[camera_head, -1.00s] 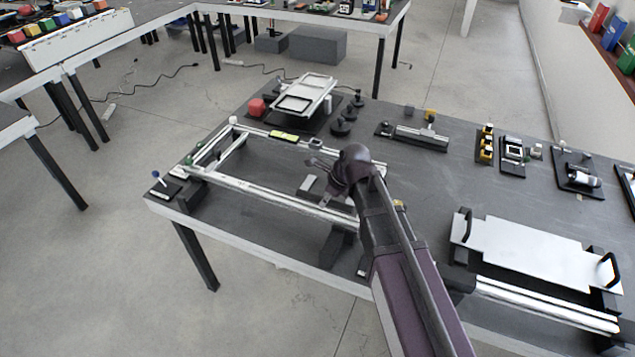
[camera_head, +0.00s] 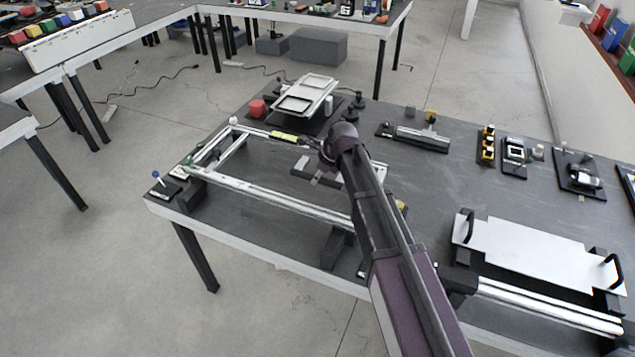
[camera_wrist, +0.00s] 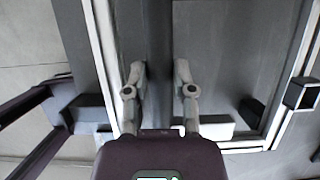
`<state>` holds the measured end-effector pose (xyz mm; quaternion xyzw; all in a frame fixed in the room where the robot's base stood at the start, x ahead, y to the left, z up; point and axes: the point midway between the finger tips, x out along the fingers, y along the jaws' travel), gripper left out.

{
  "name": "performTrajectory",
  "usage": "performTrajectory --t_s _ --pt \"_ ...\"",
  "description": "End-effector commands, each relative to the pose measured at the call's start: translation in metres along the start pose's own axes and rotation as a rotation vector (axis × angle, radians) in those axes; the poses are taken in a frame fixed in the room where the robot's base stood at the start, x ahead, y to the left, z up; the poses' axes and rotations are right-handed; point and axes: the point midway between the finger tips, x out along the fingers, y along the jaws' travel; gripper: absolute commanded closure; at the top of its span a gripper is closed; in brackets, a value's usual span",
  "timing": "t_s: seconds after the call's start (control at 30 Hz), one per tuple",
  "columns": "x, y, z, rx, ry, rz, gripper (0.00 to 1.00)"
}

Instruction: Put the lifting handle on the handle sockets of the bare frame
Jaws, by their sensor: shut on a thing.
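The bare frame (camera_head: 270,200) lies on the near left of the dark table, with pale metal rails around an open middle. In the wrist view its rail (camera_wrist: 104,60) runs along the left. My gripper (camera_head: 316,172) is over the far right part of the frame, pointing down. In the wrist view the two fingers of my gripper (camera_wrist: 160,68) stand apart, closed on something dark. It appears to be the lifting handle (camera_wrist: 159,45), but its outline blends into the dark background. The handle sockets are too small to tell apart. The fingertips are partly hidden by my wrist in the head view.
A plate with two black handles (camera_head: 530,252) rests on rails at right. A yellow-green level (camera_head: 284,136) lies by the far rail. Small fixtures line the back right.

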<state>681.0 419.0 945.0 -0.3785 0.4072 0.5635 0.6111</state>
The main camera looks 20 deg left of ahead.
Motion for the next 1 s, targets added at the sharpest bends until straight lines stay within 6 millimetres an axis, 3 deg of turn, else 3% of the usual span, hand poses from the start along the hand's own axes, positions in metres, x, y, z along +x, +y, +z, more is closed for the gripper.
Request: performTrajectory --t_s 0.27,0.63,1.0 --pt "0.005 -0.013 0.008 0.000 -0.001 0.000 1.00" --pt "0.033 -0.011 -0.005 0.001 -0.001 0.000 1.00" --pt "0.036 -0.011 -0.007 0.001 -0.001 -0.001 1.00"
